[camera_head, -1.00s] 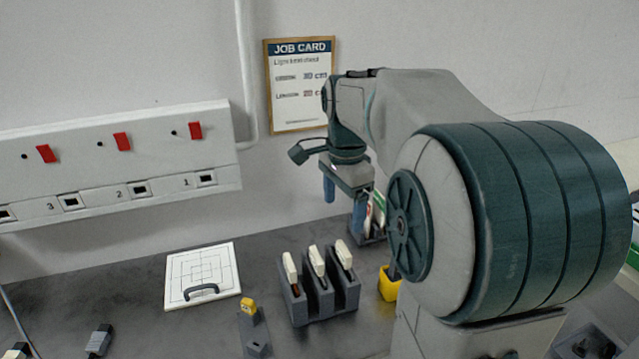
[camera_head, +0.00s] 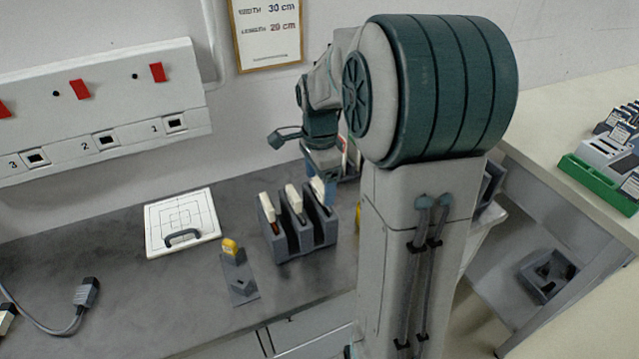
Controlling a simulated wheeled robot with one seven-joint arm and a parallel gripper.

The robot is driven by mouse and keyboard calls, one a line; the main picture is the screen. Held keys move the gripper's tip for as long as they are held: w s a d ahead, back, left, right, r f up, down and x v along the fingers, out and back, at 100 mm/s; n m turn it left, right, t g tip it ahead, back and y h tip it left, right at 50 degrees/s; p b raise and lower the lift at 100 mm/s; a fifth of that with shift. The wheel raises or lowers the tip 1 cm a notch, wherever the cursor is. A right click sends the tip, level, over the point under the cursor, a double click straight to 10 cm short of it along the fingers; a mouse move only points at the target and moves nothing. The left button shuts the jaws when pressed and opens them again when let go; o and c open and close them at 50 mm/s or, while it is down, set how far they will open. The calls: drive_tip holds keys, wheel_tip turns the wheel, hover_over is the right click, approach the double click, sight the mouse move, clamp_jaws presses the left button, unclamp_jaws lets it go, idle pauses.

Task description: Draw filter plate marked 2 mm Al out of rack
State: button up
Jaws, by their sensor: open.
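A grey slotted rack (camera_head: 292,246) stands on the dark bench. It holds three upright plates with cream tops: a left one (camera_head: 267,208), a middle one (camera_head: 294,199) and a right one (camera_head: 318,190). Their markings are too small to read, so I cannot tell which is the 2 mm Al plate. My gripper (camera_head: 325,170) is just behind the rack's right end in the picture, pointing down. It is open; its fingers are partly hidden, and I see nothing held. Part of another holder with white and coloured pieces (camera_head: 350,155) shows behind it, mostly covered by my arm.
A white board with a grid and dark handle (camera_head: 182,222) lies left of the rack. A small grey stand with a yellow top (camera_head: 238,272) is in front. A cable plug (camera_head: 86,292) lies far left. A green tray (camera_head: 598,183) sits on the right-hand bench.

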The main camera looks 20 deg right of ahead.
drive_tip(key=shift+f, duration=0.65)
drive_tip(key=c, duration=1.1)
drive_tip(key=shift+r, duration=0.1)
drive_tip(key=shift+r, duration=0.1)
drive_tip(key=shift+r+p, duration=3.8)
drive_tip(key=shift+r, duration=1.2)
